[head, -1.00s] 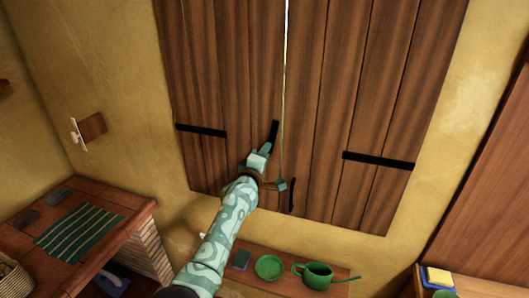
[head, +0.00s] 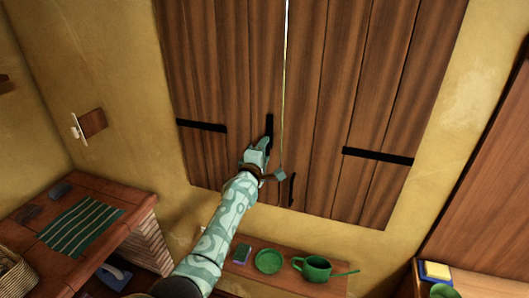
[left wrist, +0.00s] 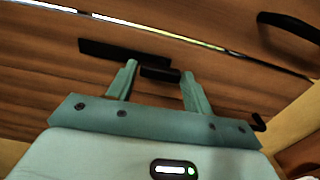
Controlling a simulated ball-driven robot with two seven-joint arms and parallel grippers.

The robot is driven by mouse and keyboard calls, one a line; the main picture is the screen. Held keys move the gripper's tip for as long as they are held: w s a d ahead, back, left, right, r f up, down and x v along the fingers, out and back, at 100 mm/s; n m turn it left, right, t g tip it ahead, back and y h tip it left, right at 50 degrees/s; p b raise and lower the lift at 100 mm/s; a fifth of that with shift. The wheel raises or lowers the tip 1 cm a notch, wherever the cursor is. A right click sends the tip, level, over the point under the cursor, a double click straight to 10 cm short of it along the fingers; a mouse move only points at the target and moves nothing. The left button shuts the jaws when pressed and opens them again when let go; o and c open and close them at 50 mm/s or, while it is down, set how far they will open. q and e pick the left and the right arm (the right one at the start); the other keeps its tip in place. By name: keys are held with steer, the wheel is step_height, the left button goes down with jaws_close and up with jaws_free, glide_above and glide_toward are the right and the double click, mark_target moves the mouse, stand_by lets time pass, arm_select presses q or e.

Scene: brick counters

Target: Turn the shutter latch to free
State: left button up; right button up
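The shutter latch is a black bar (head: 270,124) on the left wooden shutter, close to the seam between the two shutters. It stands about upright and lies along the seam without crossing it. In the left wrist view the bar (left wrist: 120,52) also runs nearly parallel to the bright seam. My left gripper (head: 266,145) is at the bar's lower end. In the left wrist view its two fingers (left wrist: 160,76) stand on either side of a short black piece of the latch, which fills the gap between them. My right gripper is not in view.
Black handles sit low on the right shutter (head: 292,188) and, in the left wrist view, on the left shutter (left wrist: 259,122). Below is a shelf with a green plate (head: 268,262) and a green watering can (head: 316,268). A brick counter (head: 130,222) stands at left.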

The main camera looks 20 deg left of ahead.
arm_select(q)
steer(key=shift+o, duration=0.9)
steer(key=s+p, duration=1.1)
steer(key=s, duration=0.5)
steer(key=shift+s+a, duration=0.2)
steer(key=shift+a, duration=0.1)
